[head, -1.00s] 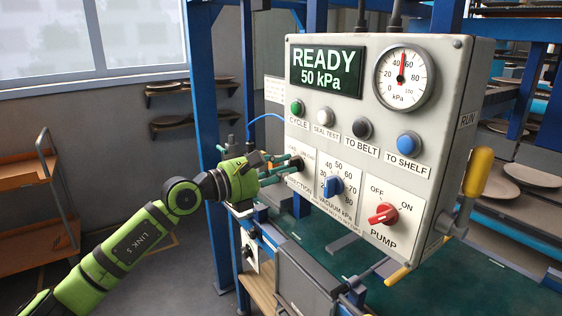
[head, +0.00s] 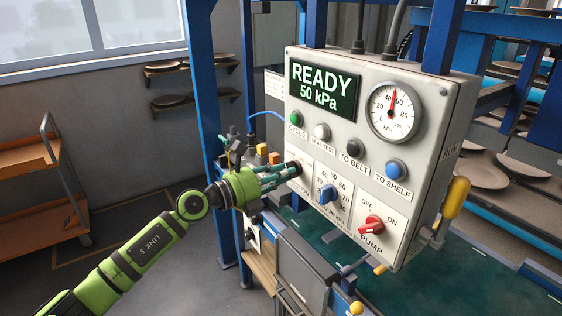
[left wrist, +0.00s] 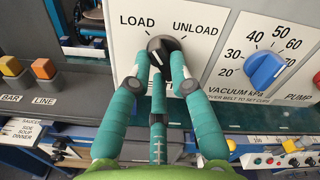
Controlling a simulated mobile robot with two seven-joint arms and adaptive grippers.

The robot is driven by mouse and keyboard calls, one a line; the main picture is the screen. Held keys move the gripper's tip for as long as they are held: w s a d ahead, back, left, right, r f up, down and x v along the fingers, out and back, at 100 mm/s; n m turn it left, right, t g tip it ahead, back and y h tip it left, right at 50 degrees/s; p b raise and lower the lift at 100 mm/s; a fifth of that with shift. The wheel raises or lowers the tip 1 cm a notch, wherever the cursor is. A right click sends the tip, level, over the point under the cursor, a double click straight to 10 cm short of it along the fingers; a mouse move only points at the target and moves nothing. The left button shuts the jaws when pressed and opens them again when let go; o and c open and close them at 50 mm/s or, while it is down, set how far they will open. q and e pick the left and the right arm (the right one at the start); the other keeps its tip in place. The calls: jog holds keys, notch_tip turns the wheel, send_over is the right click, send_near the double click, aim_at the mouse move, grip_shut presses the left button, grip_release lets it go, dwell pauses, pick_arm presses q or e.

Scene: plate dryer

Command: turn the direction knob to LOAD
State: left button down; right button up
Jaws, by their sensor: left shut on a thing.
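The direction knob (left wrist: 166,45) is black and round, on a white plate with LOAD at its upper left and UNLOAD at its upper right. Its pointer direction is hard to tell, as fingertips cover its lower sides. My left gripper (left wrist: 159,66) has its teal fingers closed around the knob from below in the left wrist view. In the head view my left gripper (head: 291,170) reaches the lower left of the control box (head: 417,191) and hides the knob. My right gripper is not in view.
The blue vacuum knob (left wrist: 265,70) sits right of the direction knob. The red pump knob (head: 371,225) is farther right. The display (head: 322,88) reads READY 50 kPa. Orange and yellow buttons (left wrist: 43,69) are at the left. A yellow-handled lever (head: 455,197) is on the box's right side.

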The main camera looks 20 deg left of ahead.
pick_arm(q)
jog(key=shift+r+n+p, duration=0.15)
jog(key=shift+n+p, duration=0.7)
jog(key=shift+n, duration=0.15)
jog(key=c, duration=1.1)
grip_release()
jog(key=v, duration=1.2)
